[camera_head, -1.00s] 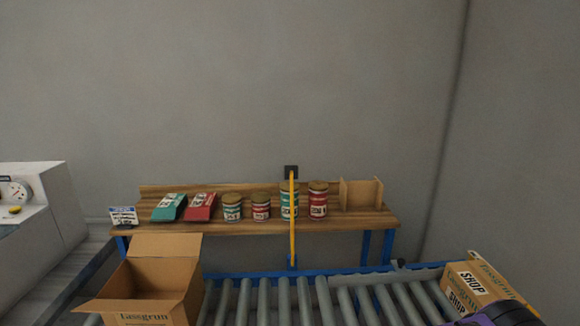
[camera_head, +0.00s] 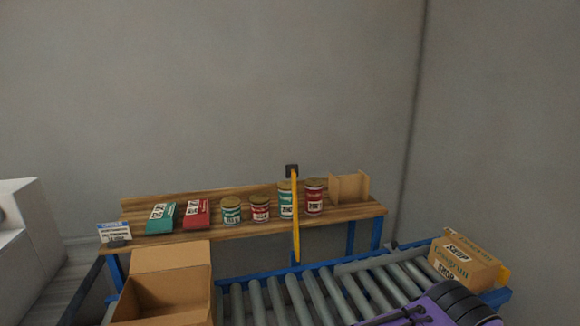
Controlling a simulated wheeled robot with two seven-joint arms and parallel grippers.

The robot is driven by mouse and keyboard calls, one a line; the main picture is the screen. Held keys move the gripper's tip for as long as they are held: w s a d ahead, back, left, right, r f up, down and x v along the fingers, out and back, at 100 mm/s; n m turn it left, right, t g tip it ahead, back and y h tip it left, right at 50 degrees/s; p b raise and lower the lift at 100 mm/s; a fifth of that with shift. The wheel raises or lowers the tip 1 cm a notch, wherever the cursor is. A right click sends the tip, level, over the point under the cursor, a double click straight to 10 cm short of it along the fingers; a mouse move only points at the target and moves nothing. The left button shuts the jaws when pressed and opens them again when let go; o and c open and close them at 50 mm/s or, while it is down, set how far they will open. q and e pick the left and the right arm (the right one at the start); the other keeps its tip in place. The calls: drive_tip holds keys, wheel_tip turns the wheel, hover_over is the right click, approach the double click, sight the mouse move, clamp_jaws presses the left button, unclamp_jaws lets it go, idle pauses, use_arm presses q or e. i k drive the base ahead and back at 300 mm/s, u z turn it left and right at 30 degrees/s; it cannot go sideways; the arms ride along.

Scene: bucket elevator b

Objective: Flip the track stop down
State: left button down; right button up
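A yellow bar (camera_head: 296,222) stands upright at the far side of the roller conveyor, in front of the shelf. Its top meets a small black block (camera_head: 292,170). The frame does not make clear which of these is the track stop. A purple and black part of my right arm covers the lower right of the conveyor, apart from the upright bar in the picture. Neither gripper's fingers can be seen.
The roller conveyor (camera_head: 273,299) has blue rails. An open carton (camera_head: 170,258) stands at its left, and a closed printed carton (camera_head: 464,259) at its right. The wooden shelf (camera_head: 240,232) behind holds cans, packets and a wooden holder (camera_head: 349,188). The middle rollers are clear.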

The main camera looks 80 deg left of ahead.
sight(291, 170)
drive_tip(key=u, duration=1.3)
